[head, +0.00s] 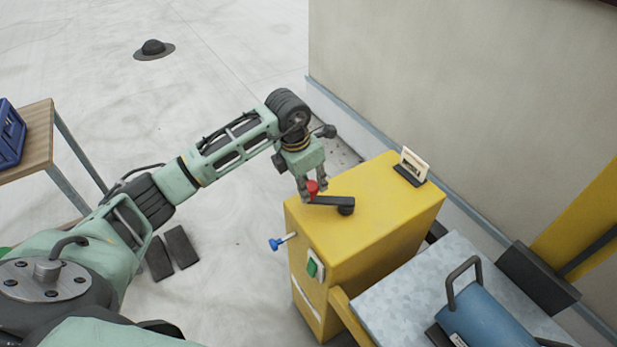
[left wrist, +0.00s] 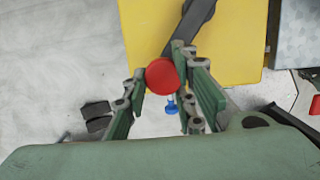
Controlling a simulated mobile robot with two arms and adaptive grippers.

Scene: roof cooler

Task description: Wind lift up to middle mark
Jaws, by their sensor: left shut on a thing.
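A yellow box-shaped winch housing (head: 365,215) stands in the middle right of the head view. A dark crank arm (head: 333,202) lies across its top, with its hub to the right and a red knob (head: 313,187) at its left end. My left gripper (head: 312,193) comes down over the knob and is shut on it. In the left wrist view the red knob (left wrist: 162,76) sits between the fingers, and the crank arm (left wrist: 190,25) runs up from it. A small upright plate (head: 415,162) stands on the housing's far end; its markings are too small to read. My right gripper is out of view.
A blue lever (head: 276,244) and a green switch (head: 312,268) are on the housing's front. A metal platform (head: 400,290) with a blue handled object (head: 490,325) lies to the right. A wall (head: 480,90) rises behind. A table (head: 38,135) stands left.

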